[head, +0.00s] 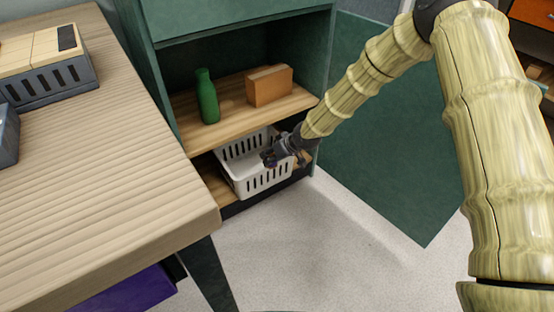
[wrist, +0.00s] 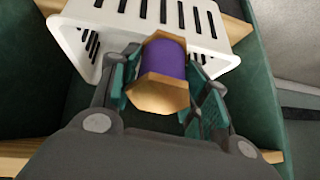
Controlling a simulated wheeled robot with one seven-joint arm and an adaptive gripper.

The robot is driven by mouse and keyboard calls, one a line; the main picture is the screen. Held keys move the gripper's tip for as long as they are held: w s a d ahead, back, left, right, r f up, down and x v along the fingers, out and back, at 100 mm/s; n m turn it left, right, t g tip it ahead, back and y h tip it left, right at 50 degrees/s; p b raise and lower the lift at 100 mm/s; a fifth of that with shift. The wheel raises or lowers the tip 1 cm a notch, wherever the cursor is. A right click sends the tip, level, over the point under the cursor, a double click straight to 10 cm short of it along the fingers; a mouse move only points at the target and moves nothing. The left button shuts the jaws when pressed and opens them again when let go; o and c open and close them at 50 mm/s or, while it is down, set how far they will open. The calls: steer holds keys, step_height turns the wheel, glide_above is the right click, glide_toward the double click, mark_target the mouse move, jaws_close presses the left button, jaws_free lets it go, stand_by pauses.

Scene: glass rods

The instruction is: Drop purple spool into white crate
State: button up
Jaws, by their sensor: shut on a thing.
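The purple spool (wrist: 165,58) has tan flanged ends and sits between the fingers of my gripper (wrist: 170,90) in the wrist view. My gripper is shut on it. In the head view my gripper (head: 272,157) is at the white crate (head: 262,180), over its inside near the right part; the spool is hard to make out there. The white slotted crate stands on the lower shelf of the green cabinet. The crate also shows in the wrist view (wrist: 90,25), behind the spool. I cannot tell how far the spool is from the crate's floor.
The cabinet's upper shelf (head: 235,112), with a green bottle (head: 207,97) and a brown box (head: 269,86), lies above the crate. The open cabinet door (head: 385,140) is on the right. A wooden table (head: 95,150) fills the left. The floor in front is clear.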

steer(key=w+a, duration=0.4)
steer(key=w, duration=0.2)
steer(key=shift+p, duration=0.35)
steer(key=o, duration=1.1)
steer(key=shift+s+d+r+p, duration=0.25)
steer(key=shift+s+d+p, duration=0.2)
steer(key=shift+s+p, duration=0.2)
steer(key=shift+s+d+r+p, duration=0.25)
steer(key=shift+s+d+p, duration=0.15)
steer(key=shift+s+p, duration=0.25)
steer(key=shift+w, duration=0.1)
